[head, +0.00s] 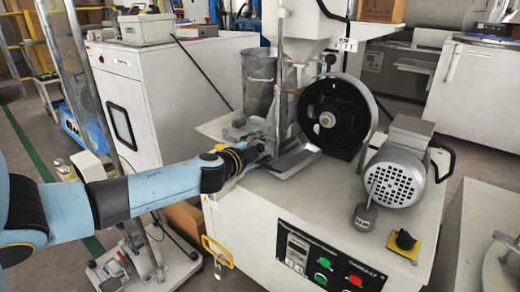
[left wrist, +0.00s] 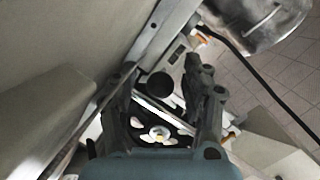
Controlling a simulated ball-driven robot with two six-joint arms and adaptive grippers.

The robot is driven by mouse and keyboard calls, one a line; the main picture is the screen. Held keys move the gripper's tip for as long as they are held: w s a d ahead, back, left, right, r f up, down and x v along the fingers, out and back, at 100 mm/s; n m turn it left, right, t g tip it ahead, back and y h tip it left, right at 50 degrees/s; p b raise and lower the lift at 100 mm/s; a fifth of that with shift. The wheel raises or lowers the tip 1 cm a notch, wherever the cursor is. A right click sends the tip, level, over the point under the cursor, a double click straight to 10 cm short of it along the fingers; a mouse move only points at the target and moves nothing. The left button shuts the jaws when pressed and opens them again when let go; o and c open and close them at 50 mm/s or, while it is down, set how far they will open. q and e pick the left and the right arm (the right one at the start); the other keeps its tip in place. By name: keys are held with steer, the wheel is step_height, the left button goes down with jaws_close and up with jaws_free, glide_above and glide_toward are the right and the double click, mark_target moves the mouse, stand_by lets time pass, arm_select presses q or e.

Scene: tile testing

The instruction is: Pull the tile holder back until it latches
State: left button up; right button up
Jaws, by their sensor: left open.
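My left gripper (head: 262,148) reaches in from the left to the metal parts left of the black wheel. In the left wrist view its two dark fingers (left wrist: 161,75) are spread apart. A round black knob (left wrist: 160,86) shows between them; I cannot tell whether either finger touches it. The grey metal assembly that appears to be the tile holder (head: 240,128) sits on the machine top beside the gripper. The gripper and wrist partly hide it in the head view. In the left wrist view, a metal bar (left wrist: 152,40) runs beside the knob. My right gripper is not in view.
The black wheel (head: 328,118) stands right of the gripper, with a grey motor (head: 396,170) further right. A metal cylinder (head: 260,82) stands behind the gripper. The machine front has a control panel (head: 325,262). A white cabinet (head: 150,95) stands at the back left.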

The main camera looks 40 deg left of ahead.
arm_select(q)
jaws_close()
stand_by(0.3)
steer(key=shift+f, duration=0.1)
